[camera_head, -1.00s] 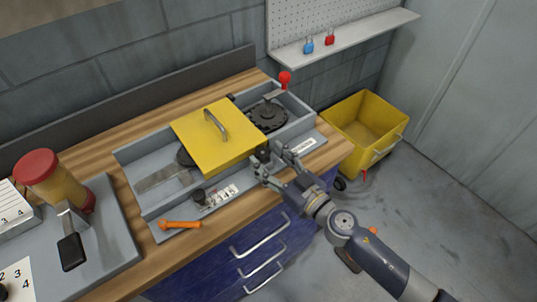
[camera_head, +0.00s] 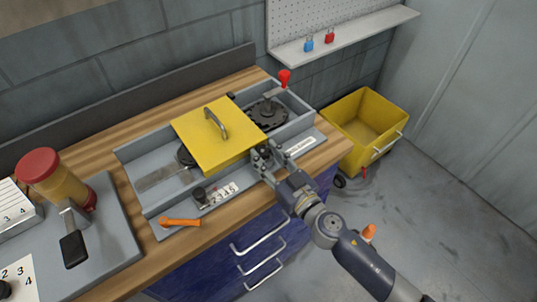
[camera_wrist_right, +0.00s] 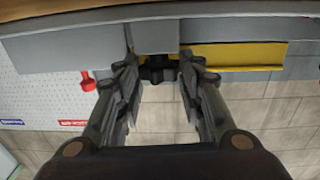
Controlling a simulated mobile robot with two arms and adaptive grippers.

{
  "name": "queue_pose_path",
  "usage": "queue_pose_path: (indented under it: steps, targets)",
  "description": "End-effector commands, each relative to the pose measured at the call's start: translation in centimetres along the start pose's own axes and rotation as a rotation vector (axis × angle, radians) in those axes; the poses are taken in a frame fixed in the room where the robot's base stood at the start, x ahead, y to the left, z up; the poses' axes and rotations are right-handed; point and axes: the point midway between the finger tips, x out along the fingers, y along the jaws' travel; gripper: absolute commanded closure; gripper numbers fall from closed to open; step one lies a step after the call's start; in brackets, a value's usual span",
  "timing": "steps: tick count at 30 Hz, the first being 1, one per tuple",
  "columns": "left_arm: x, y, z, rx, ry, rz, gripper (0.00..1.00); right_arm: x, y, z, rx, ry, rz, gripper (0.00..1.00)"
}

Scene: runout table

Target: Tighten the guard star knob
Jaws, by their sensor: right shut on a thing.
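The black star knob (camera_wrist_right: 158,70) shows in the wrist view between the fingertips of my right gripper (camera_wrist_right: 158,78). In the head view my right gripper (camera_head: 266,158) is at the front wall of the grey machine (camera_head: 158,207), by the front right corner of the yellow guard (camera_head: 205,148). It is shut on the star knob, and its fingers mostly hide the knob there. The yellow guard lies flat over the middle of the machine with its grey handle (camera_head: 216,122) up. My left gripper is not in view.
A small black knob (camera_head: 198,194) and an orange-handled tool (camera_head: 180,222) are at the machine's front left. A red-knobbed lever (camera_head: 284,77) rises at the back right. A yellow bin (camera_head: 365,120) stands beyond the bench.

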Motion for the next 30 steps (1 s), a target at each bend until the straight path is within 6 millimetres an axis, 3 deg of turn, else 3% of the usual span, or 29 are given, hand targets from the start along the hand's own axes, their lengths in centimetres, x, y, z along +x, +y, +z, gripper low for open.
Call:
queue_pose_path:
  steps: [12, 26, 27, 29, 30]
  targets:
    - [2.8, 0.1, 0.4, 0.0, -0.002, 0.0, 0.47, 0.2, -0.8, 0.1, 0.007, 0.005, 0.274, 0.89]
    - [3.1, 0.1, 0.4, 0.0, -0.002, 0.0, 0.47, 0.1, -0.6, -0.2, 0.0, -0.001, 0.316, 0.89]
    - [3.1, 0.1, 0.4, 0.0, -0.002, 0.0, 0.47, 0.1, -0.6, -0.2, 0.0, -0.001, 0.316, 0.6]
    - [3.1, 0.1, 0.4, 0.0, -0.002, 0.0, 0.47, 0.1, -0.6, -0.2, 0.0, -0.001, 0.316, 0.47]
    - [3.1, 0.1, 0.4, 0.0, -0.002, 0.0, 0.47, 0.1, -0.6, -0.2, 0.0, -0.002, 0.316, 0.45]
